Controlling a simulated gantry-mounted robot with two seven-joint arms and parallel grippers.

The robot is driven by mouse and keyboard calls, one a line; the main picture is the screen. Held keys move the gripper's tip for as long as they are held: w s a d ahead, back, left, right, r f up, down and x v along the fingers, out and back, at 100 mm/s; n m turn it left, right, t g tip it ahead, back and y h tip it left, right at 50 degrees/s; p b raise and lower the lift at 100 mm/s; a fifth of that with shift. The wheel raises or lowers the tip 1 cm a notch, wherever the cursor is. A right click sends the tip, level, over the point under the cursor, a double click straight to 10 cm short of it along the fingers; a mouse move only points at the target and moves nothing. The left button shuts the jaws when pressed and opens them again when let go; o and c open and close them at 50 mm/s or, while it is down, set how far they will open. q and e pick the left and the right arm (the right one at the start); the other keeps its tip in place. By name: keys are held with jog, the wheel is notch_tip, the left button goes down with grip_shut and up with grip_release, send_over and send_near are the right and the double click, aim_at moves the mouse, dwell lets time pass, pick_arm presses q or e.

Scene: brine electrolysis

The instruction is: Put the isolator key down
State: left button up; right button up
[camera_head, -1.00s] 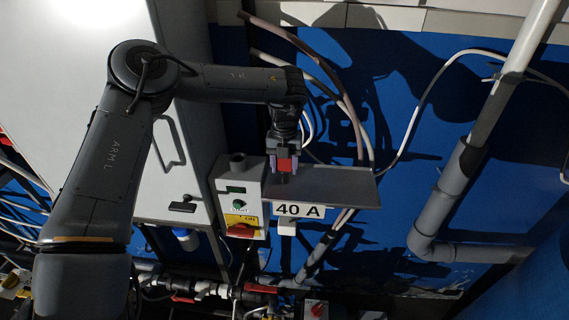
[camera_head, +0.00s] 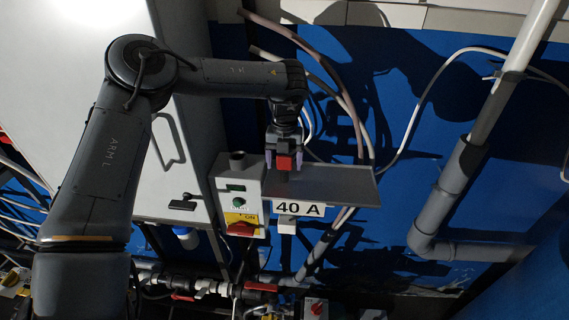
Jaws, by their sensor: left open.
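The isolator key (camera_head: 285,163) shows as a red block with a dark part below it, at the left end of the grey shelf (camera_head: 340,184). My left gripper (camera_head: 284,161) points down over it. Its two pale fingers stand open, one on each side of the key. The key seems to stand upright on the shelf, but its foot is too small to see clearly. My right gripper is not in view.
A "40 A" label (camera_head: 299,209) is on the shelf's front. The shelf's right part is bare. Hoses (camera_head: 350,115) hang behind it.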

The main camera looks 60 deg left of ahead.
pick_arm(q)
notch_tip(320, 180, up, 10)
jog(key=shift+r+b, duration=0.2)
jog(key=shift+b, duration=0.25)
jog(key=shift+r, duration=0.35)
dwell(0.3)
